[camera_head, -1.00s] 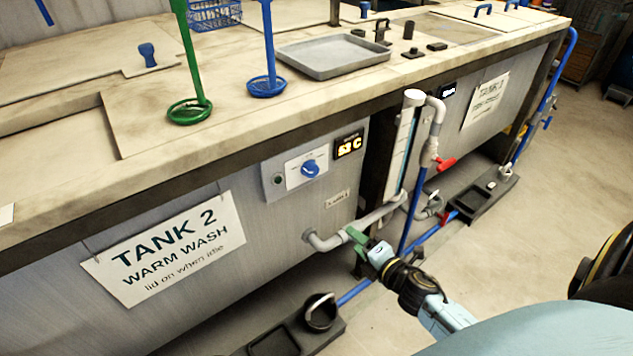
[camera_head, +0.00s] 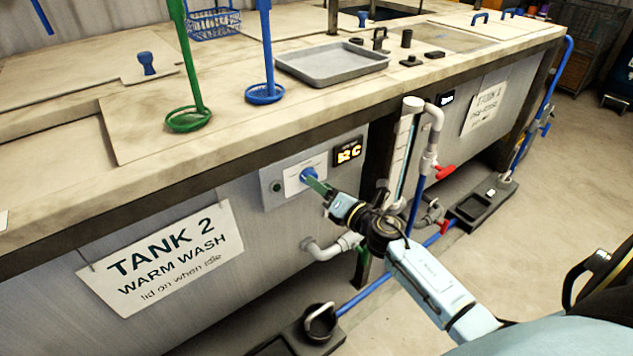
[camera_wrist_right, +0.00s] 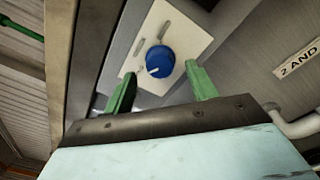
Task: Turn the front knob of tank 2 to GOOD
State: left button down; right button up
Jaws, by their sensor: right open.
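The front knob of tank 2 is a blue round knob (camera_wrist_right: 159,61) with a white pointer mark, on a pale plate (camera_head: 293,180) on the grey tank front. In the right wrist view it sits ahead of and between the green fingers of my right gripper (camera_wrist_right: 160,88), which is open, with a visible gap on each side. In the head view the right gripper (camera_head: 314,184) is at the knob and partly covers it. I cannot read the plate's markings. The sign (camera_head: 165,257) reads TANK 2 WARM WASH. My left gripper is not in view.
A lit display (camera_head: 348,151) is just right of the knob plate. A grey pipe (camera_head: 330,247) and a vertical gauge with red-handled valves (camera_head: 446,171) stand close to my right arm. The worktop edge overhangs above. A black floor pedal (camera_head: 318,325) lies below.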

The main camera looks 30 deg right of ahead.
jog(key=shift+w+a, duration=0.2)
jog(key=shift+w, duration=1.15)
jog(key=c, duration=1)
